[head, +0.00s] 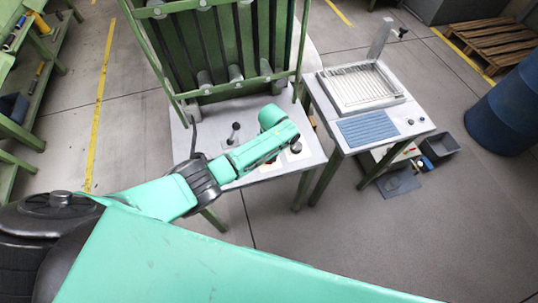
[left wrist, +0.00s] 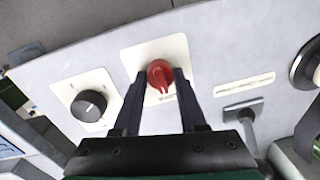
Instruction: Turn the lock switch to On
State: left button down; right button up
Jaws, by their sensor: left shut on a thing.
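The red lock switch (left wrist: 160,75) sits on a pale plate on the grey panel (left wrist: 225,65) in the left wrist view. My left gripper (left wrist: 159,80) has a dark finger on each side of the red knob and is shut on it. In the head view my left arm reaches over the machine's panel (head: 245,118), and its hand hides the switch. The label on the plate is too small to read. My right gripper is not in view.
A black knob (left wrist: 89,105) is beside the switch on the left, and a grey lever (left wrist: 246,120) is on the right. A green machine frame (head: 215,50) rises behind the panel. A side table with a tray (head: 362,85) stands to the right.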

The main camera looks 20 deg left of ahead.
pick_arm(q)
jog(key=shift+w+r, duration=0.1)
jog(key=shift+c, duration=2.3)
grip_release()
notch_tip(320, 180, up, 14)
jog(key=shift+d+r, duration=0.25)
jog(key=shift+d, duration=0.05)
jog(key=shift+w, duration=0.1)
